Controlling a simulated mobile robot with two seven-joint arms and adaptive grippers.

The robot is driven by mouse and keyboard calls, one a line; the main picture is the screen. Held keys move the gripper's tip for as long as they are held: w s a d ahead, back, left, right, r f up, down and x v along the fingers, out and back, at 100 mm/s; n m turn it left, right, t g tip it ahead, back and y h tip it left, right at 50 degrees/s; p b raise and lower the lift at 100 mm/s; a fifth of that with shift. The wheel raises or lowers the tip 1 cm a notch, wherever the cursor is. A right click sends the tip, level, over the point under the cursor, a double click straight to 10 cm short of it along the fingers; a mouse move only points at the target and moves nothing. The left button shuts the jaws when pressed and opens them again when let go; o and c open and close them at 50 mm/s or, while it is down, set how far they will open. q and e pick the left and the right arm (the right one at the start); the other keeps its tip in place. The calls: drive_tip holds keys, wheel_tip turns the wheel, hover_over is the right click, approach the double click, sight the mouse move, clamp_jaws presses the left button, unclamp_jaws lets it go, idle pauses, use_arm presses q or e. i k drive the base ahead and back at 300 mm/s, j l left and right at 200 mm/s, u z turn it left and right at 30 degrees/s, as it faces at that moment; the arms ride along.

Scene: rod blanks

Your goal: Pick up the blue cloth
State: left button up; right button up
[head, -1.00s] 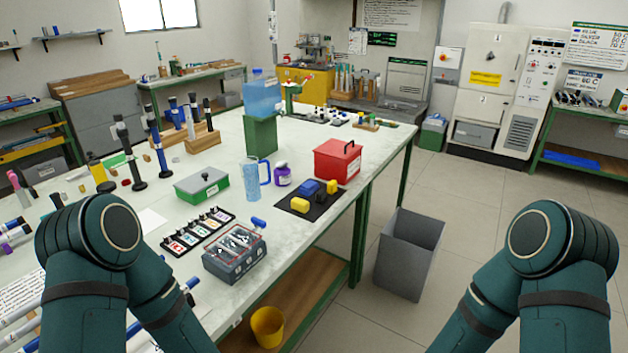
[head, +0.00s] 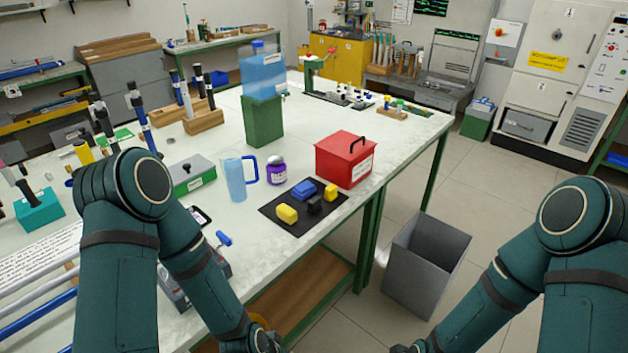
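A small blue folded-looking item (head: 303,190) lies on a black mat (head: 272,214) near the table's right front edge; it may be the blue cloth, but it is too small to be sure. Two yellow blocks (head: 287,213) and a dark block (head: 315,205) lie beside it on the mat. Some blue material (head: 484,104) also shows on top of a green-and-grey bin on the floor at the back right. Neither arm reaches the mat.
A red box (head: 345,160), a purple-labelled jar (head: 277,171) and a blue mug (head: 236,178) stand around the mat. A green stand with a blue water tank (head: 262,72) is behind. A grey open bin (head: 425,265) stands on the floor right of the table (head: 400,140).

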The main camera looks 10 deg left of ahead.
sight(302, 191)
drive_tip(key=i+l+u, duration=0.1)
drive_tip(key=i+l, duration=0.7)
